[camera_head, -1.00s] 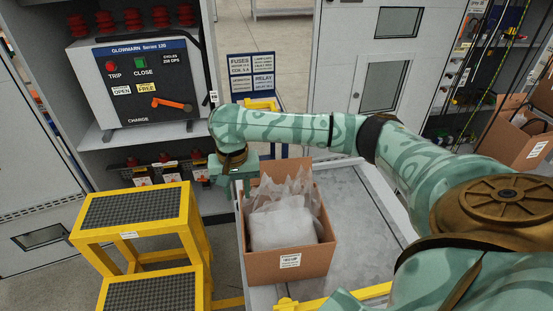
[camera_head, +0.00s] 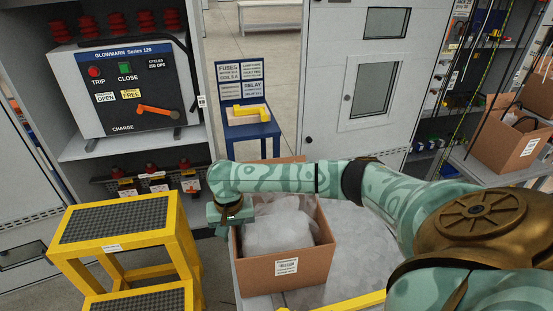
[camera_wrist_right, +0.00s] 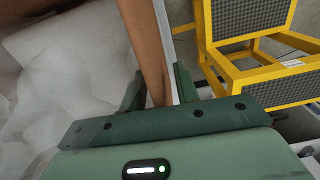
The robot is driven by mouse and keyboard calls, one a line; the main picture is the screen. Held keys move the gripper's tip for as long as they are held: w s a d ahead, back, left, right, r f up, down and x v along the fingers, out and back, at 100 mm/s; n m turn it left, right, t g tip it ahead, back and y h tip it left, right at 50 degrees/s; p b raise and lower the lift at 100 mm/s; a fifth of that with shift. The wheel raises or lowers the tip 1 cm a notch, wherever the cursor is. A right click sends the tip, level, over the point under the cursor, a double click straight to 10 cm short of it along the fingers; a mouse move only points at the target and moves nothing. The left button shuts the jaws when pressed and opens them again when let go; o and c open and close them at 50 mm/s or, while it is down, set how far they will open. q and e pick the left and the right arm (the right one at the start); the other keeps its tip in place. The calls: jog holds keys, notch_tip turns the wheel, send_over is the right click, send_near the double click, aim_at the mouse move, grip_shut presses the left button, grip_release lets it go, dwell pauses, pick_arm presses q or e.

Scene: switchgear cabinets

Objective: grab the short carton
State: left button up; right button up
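A brown open-topped carton (camera_head: 310,268) with a white label on its front stands at the middle front. It is filled with pale translucent bags (camera_head: 276,228). My right gripper (camera_head: 228,228) is at the carton's left wall. In the right wrist view, the gripper's two fingers (camera_wrist_right: 159,92) are apart, one on each side of the brown carton wall (camera_wrist_right: 146,45). A thin pale strip shows between the wall and the right-hand finger, so it does not look clamped. Contact is hard to tell. My left gripper is not in view.
A yellow step stool (camera_head: 110,245) stands close left of the carton. A blue stool (camera_head: 254,133) with a yellow item is behind. Another brown carton (camera_head: 505,145) sits on a surface at right. A pale lumpy spread (camera_head: 360,245) lies right of the near carton.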

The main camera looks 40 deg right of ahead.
grip_shut()
jog(key=shift+r, duration=0.1)
dwell(1.3)
